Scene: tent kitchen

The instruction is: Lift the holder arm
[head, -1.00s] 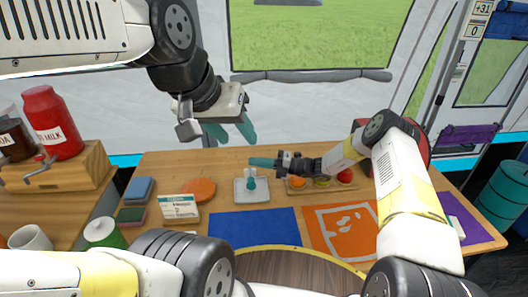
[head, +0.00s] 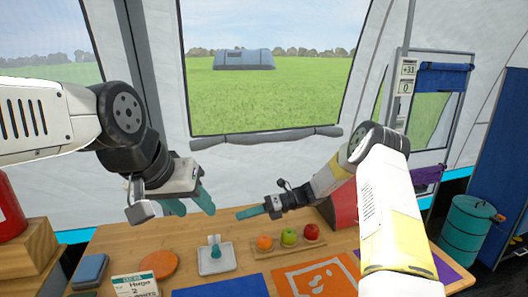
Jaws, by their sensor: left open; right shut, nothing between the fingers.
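No part in view is clearly the holder arm. A white square base (head: 217,262) with a small teal upright piece (head: 215,245) stands on the wooden table; I cannot tell whether this is the holder. My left gripper (head: 190,205) is open and empty, in the air to the upper left of the base, with its teal fingers pointing down and right. My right gripper (head: 247,213) is shut and empty, above and right of the base, with its teal fingertips pointing left. Neither gripper touches anything on the table.
Apples and an orange sit on a wooden board (head: 265,251) to the right. An orange disc (head: 160,264), a name card (head: 135,286) and a blue block (head: 90,270) lie left. A blue mat (head: 222,288) and an orange mat (head: 318,280) lie in front. A red object (head: 343,205) stands behind.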

